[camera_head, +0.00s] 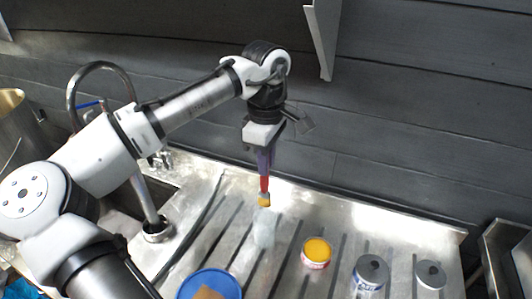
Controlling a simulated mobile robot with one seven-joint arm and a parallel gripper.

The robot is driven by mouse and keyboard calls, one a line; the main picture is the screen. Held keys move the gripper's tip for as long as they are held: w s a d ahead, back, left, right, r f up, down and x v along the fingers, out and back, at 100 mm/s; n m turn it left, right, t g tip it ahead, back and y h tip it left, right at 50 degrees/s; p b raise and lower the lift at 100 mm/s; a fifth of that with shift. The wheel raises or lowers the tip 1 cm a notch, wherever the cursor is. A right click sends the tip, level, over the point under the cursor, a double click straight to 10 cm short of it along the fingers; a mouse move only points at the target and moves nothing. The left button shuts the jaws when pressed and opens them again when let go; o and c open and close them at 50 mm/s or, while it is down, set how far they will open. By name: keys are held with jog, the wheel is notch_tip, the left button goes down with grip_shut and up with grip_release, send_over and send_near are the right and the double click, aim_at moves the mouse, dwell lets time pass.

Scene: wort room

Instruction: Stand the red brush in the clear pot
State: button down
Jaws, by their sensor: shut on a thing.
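My gripper (264,158) points down and is shut on the red brush (264,184). The brush hangs upright with its yellowish tip (264,200) at the bottom. The clear pot (264,232) stands on the ribbed metal drainboard directly below the brush in the picture. The pot is faint and see-through, so its rim is hard to make out. The brush tip appears just above or at the pot's top; I cannot tell whether it is inside.
A tap (150,205) and sink lie left. A dark hose runs along the drainboard's left.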

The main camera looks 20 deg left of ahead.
aim_at(266, 192)
jog(key=shift+f+b, duration=1.45)
jog(key=shift+f, duration=0.45)
jog(key=shift+f+b, duration=1.8)
jog(key=shift+f, duration=1.75)
jog(key=c, duration=1.3)
grip_release()
jog(key=shift+o, duration=0.2)
jog(key=shift+r, duration=0.1)
notch_tip(266, 192, up, 14)
jog(key=shift+f+b, duration=0.2)
jog(key=shift+b, duration=0.6)
